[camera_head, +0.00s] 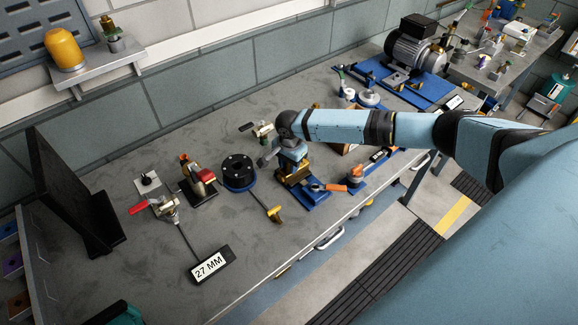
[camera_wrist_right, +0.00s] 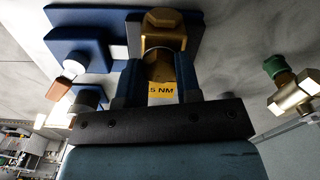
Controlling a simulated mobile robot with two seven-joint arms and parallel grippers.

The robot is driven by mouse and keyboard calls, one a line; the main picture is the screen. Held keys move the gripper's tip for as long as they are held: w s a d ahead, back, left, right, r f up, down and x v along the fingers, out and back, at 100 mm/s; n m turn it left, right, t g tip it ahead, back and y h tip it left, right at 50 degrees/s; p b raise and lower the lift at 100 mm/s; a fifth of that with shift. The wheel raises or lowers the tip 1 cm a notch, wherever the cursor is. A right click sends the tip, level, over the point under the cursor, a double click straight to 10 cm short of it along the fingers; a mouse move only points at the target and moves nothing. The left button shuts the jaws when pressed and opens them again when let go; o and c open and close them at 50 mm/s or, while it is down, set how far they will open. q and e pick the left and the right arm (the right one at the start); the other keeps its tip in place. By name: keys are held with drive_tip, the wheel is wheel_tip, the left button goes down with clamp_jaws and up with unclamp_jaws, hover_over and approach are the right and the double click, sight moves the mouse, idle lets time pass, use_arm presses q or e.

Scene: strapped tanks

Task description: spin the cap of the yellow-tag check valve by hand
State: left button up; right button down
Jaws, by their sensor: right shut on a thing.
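The check valve (camera_wrist_right: 163,22) is a brass body on a blue base (camera_wrist_right: 85,17) in the right wrist view. A yellow tag (camera_wrist_right: 161,90) with the partly hidden text "5 NM" shows between the fingers. My right gripper (camera_wrist_right: 159,68) has its two dark fingers on either side of the valve's round end, shut on it. In the head view my right gripper (camera_head: 291,168) is down at the brass valve over a blue base (camera_head: 312,198), and my wrist hides much of it.
A black round part (camera_head: 238,171), a red-handled valve (camera_head: 167,208) and a "27 MM" display (camera_head: 209,265) stand left on the grey bench (camera_head: 130,275). An orange-handled part (camera_head: 355,178) is close on the right. A motor (camera_head: 412,48) stands at the back.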

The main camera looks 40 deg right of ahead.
drive_tip(key=shift+m, duration=1.7)
drive_tip(key=shift+m, duration=1.4)
drive_tip(key=shift+m, duration=1.4)
drive_tip(key=shift+m, duration=1.4)
